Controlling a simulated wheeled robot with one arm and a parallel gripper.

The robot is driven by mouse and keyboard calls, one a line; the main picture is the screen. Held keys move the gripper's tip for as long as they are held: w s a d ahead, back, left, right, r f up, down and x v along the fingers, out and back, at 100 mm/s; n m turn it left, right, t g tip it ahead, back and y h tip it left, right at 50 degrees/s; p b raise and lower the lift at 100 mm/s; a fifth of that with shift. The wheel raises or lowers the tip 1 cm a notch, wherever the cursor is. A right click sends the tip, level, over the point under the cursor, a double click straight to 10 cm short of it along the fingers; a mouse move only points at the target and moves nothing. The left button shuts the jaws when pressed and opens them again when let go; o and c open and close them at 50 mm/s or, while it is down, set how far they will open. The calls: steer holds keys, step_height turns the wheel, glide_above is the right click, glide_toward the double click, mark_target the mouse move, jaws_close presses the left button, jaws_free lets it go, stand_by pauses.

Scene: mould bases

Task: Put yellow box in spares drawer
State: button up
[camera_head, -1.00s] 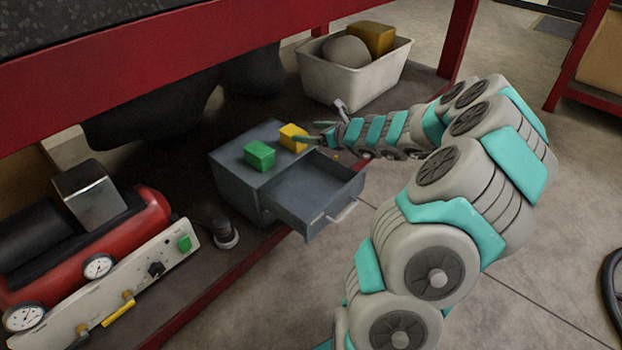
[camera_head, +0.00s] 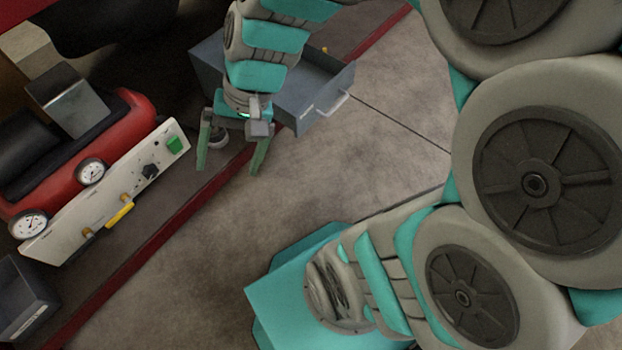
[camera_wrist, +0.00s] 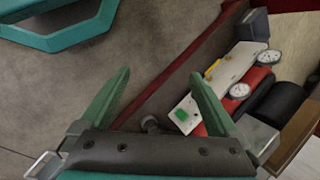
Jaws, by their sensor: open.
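The yellow box is not visible now; in the head view my arm covers most of the top of the grey drawer cabinet (camera_head: 206,62), where it stood earlier. The cabinet's drawer (camera_head: 328,103) is pulled open, and part of its inside is hidden by my arm. My gripper (camera_head: 230,160) hangs in front of the cabinet, left of the open drawer, with its fingers apart and pointing down. The wrist view shows my gripper (camera_wrist: 161,74) with nothing between its fingers. The drawer is not in the wrist view.
A red machine with gauges and a white panel (camera_head: 110,190) stands on the low shelf at left; it also shows in the wrist view (camera_wrist: 225,80). A grey bin (camera_head: 28,295) is at the lower left. The red shelf edge (camera_head: 165,240) runs diagonally. The floor is clear.

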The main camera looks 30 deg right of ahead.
steer(key=s+d+n+g+h, duration=0.1)
steer(key=s+d+n+h, duration=0.3)
steer(key=s+d, duration=0.5)
steer(key=shift+s+f+n+h, duration=0.3)
steer(key=shift+s+f+h, duration=0.25)
steer(key=shift+s, duration=0.5)
steer(key=shift+d+r, duration=0.1)
steer(key=shift+r, duration=0.1)
